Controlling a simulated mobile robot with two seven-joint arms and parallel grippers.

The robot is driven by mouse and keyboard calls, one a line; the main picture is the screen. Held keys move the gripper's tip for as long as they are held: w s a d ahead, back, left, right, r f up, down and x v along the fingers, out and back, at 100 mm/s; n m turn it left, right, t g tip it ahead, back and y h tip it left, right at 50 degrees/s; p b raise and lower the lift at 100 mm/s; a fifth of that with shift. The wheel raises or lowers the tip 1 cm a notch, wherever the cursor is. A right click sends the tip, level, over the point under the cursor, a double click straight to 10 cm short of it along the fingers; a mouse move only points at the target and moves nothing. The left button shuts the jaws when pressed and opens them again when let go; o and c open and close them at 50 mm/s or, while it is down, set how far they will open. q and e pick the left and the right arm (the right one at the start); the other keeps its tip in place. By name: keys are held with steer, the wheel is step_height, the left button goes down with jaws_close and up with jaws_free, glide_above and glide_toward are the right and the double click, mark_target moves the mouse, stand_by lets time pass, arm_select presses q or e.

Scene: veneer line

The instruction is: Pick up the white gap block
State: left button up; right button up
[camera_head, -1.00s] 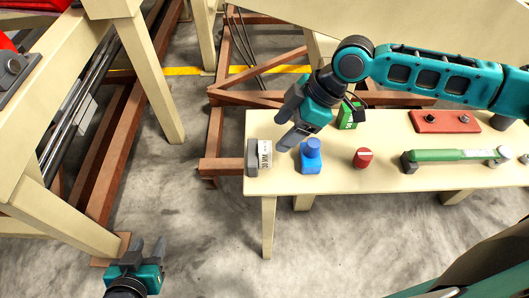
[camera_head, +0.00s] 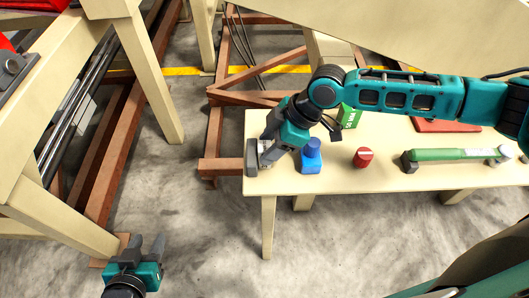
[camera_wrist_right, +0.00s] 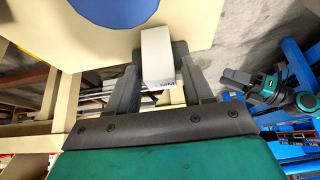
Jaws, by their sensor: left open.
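The white gap block (camera_head: 265,146) stands at the left end of the cream table, largely covered by my right gripper (camera_head: 266,151) in the head view. In the right wrist view the white block (camera_wrist_right: 157,55) shows between the two fingers of my right gripper (camera_wrist_right: 160,72), with a small dark label on its near end. A strip of room seems to show beside the block, so the fingers look open around it. My left gripper (camera_head: 143,246) is open and empty, low at the left over the floor, far from the table.
A blue bottle-like object (camera_head: 311,158) stands just right of the block. Further right are a red knob (camera_head: 363,158), a green-handled tool (camera_head: 450,155) and a green box (camera_head: 348,116). A red plate (camera_head: 435,126) lies partly behind my right arm. The cream table's (camera_head: 330,181) front strip is clear.

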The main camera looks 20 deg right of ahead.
jaws_close()
steer(key=shift+r, duration=0.2)
